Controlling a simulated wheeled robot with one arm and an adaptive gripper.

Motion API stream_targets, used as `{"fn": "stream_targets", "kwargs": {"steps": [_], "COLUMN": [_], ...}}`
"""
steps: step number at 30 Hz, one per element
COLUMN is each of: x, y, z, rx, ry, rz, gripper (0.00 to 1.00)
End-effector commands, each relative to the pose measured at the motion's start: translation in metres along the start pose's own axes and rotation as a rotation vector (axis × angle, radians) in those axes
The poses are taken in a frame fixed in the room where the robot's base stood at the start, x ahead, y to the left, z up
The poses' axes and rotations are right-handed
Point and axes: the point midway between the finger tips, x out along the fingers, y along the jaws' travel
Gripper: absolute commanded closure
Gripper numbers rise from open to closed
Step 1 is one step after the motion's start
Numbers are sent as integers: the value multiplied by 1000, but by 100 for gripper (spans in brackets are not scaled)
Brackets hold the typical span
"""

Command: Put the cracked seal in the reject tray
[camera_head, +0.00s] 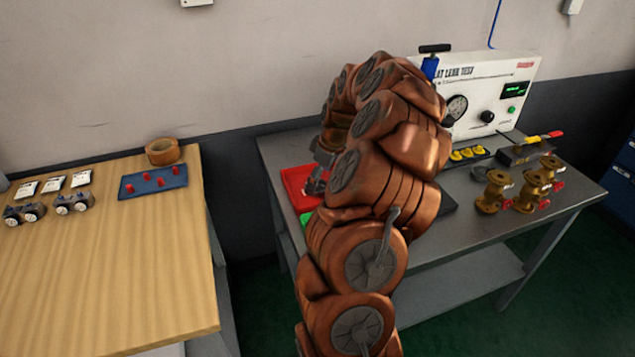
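A red tray (292,178), which fits the reject tray, lies at the left end of the grey metal bench. My gripper (318,182) is low over the tray's right side, small and dark. My copper-coloured arm covers part of it and the tray's right part. I cannot tell whether its fingers are open or shut, or whether they hold anything. I cannot make out a cracked seal. Several yellow pieces (468,154) sit in a dark holder in front of the test unit; I cannot tell if they are seals.
My arm hides the bench's middle. A green edge (305,219) shows in front of the red tray. The leak test unit (490,95) stands at the back. Several brass valves (495,190) stand at the right. A wooden table (110,250) with a blue pegged board (153,181) is at left.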

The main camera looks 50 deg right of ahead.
Motion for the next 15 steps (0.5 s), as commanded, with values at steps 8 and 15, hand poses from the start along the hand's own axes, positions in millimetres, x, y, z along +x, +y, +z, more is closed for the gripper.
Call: {"fn": "stream_targets", "kwargs": {"steps": [8, 15], "x": [-54, -88], "y": [1, 0], "z": [0, 0], "rx": [0, -1], "ry": [1, -1], "rz": [3, -1], "gripper": [6, 6]}}
